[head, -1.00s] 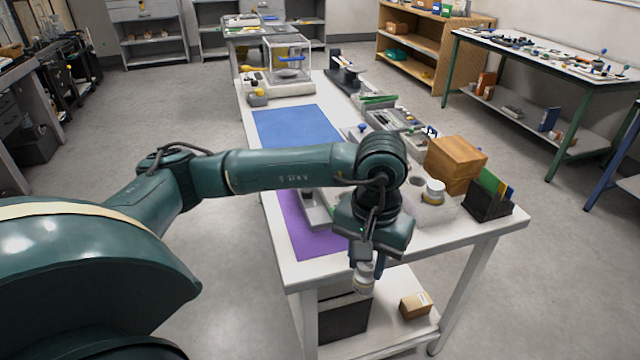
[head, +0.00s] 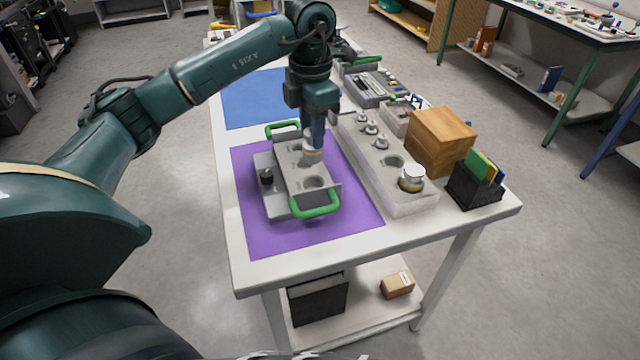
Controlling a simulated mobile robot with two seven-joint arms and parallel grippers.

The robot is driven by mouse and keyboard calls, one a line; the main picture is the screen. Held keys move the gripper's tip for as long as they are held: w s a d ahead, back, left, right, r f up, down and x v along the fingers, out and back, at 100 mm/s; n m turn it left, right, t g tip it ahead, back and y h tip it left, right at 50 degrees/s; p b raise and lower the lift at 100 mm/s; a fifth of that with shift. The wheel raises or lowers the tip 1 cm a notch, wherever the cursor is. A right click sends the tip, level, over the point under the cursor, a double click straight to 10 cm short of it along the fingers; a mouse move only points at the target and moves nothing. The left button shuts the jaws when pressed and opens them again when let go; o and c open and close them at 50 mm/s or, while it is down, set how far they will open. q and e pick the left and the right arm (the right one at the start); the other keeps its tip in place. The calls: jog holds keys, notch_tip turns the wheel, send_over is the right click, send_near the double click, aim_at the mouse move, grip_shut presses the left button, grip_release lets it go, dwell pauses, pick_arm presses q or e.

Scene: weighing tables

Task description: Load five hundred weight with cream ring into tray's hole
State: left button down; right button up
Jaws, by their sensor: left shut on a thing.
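My left gripper (head: 313,138) points down over the tray and is shut on a pale metal weight with a cream ring (head: 313,156). The weight is upright at the tray's far hole; I cannot tell whether its base is above the hole or inside it. The grey tray (head: 290,205) has two green handles (head: 318,207) and lies on a purple mat (head: 340,236). Its near hole (head: 314,183) is empty. A small dark knobbed piece (head: 266,177) stands in the tray's left side section. My right gripper is out of view.
Right of the tray, a pale block (head: 405,206) holds several small knobbed weights (head: 371,128), an empty socket (head: 393,161) and a larger weight (head: 411,180). Beyond stand a wooden box (head: 440,140) and a black file holder (head: 474,188). A blue mat (head: 250,100) lies behind, left.

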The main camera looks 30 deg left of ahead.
aim_at(311, 149)
pick_arm(q)
jog(key=shift+n, duration=0.3)
notch_tip(311, 149, down, 5)
jog(key=shift+a, duration=0.1)
notch_tip(311, 149, down, 4)
jog(key=shift+f+p, duration=0.15)
jog(key=shift+p, duration=0.25)
jog(key=shift+f, duration=0.25)
jog(key=shift+f, duration=0.15)
jog(key=c, duration=1.1)
grip_release()
jog(key=shift+o, duration=0.2)
